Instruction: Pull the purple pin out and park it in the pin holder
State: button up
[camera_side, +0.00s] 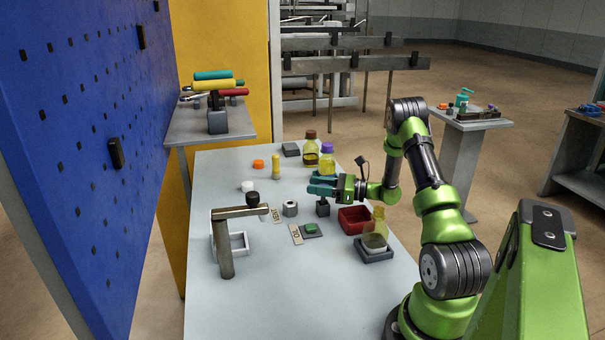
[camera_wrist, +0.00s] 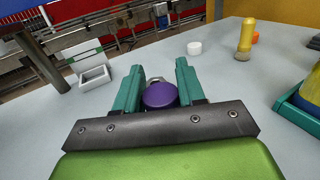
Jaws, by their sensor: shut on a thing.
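My gripper (camera_side: 322,186) reaches in from the right, above the table, its teal fingers pointing left. In the wrist view the purple round head of the pin (camera_wrist: 160,95) sits between the two fingers, and the gripper (camera_wrist: 161,88) is shut on it. The pin's shaft is hidden. In the side view the pin cannot be made out between the fingers. A small dark block (camera_side: 323,208) stands just below the gripper; I cannot tell whether the pin is in it.
A purple-capped bottle (camera_side: 327,161) and a brown-capped bottle (camera_side: 311,150) stand behind the gripper. A post with a crossbar (camera_side: 226,252) rises at left.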

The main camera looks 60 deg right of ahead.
jog(key=shift+f, duration=0.55)
jog(key=shift+r, duration=0.1)
jog(key=shift+r, duration=1.65)
jog(key=shift+f, duration=1.75)
jog(key=o, duration=1.1)
jog(key=shift+o, duration=0.2)
jog(key=v, duration=1.7)
jog(key=shift+w, duration=0.1)
